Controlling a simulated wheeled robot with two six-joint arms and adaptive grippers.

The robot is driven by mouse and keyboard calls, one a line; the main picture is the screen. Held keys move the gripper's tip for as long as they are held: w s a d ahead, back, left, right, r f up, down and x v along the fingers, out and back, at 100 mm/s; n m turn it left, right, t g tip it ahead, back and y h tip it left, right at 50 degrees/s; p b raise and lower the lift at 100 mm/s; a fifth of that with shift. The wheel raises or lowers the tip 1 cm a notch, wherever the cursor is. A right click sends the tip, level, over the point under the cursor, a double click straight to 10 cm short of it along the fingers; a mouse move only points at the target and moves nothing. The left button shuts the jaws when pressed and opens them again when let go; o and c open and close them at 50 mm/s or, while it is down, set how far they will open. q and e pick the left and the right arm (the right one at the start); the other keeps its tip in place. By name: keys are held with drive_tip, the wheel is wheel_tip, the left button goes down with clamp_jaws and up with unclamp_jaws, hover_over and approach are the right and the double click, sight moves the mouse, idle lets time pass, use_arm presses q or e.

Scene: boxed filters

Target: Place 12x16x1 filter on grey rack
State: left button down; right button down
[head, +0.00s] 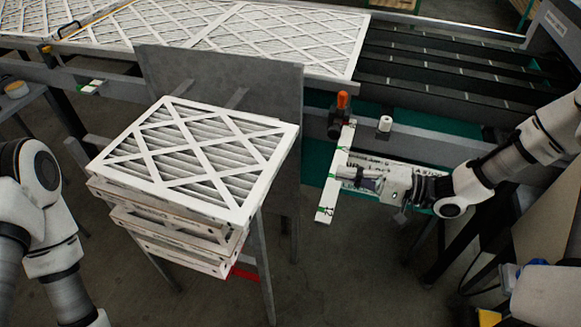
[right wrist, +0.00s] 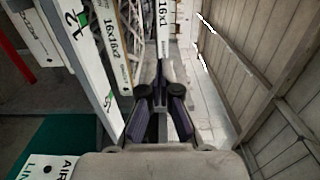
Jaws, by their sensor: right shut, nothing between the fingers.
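The grey rack (head: 265,265) stands left of centre with a tall grey back panel (head: 280,95). It bears a stack of white-framed pleated filters (head: 190,155). My right gripper (head: 350,176) is at a group of upright filters on the right, with a white edge strip (head: 334,185) beside it. In the right wrist view, my shut, empty fingers (right wrist: 161,75) point at a narrow white filter edge marked "16x1" (right wrist: 164,28); the start of its label is cut off. Left of it stand edges marked "16x16x2" (right wrist: 113,45) and "12" (right wrist: 82,40). My left gripper is out of view.
A conveyor (head: 450,75) runs across the back, with large filters (head: 250,35) lying on it. An orange-topped dark object (head: 341,108) and a white roll (head: 385,124) sit near its front rail. A slatted wall (right wrist: 270,75) is close on the right in the wrist view.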

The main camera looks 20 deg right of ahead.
sight(278, 169)
drive_tip(key=a, duration=0.1)
drive_tip(key=w+a, duration=0.1)
drive_tip(key=a, duration=0.1)
drive_tip(key=x, duration=0.2)
drive_tip(key=s+x, duration=0.1)
drive_tip(key=x, duration=0.2)
drive_tip(key=a+p+x, duration=0.1)
drive_tip(key=x, duration=0.2)
drive_tip(key=shift+s+r, duration=0.1)
drive_tip(key=shift+s, duration=0.25)
drive_tip(key=shift+w+a, duration=0.1)
drive_tip(key=shift+a, duration=0.1)
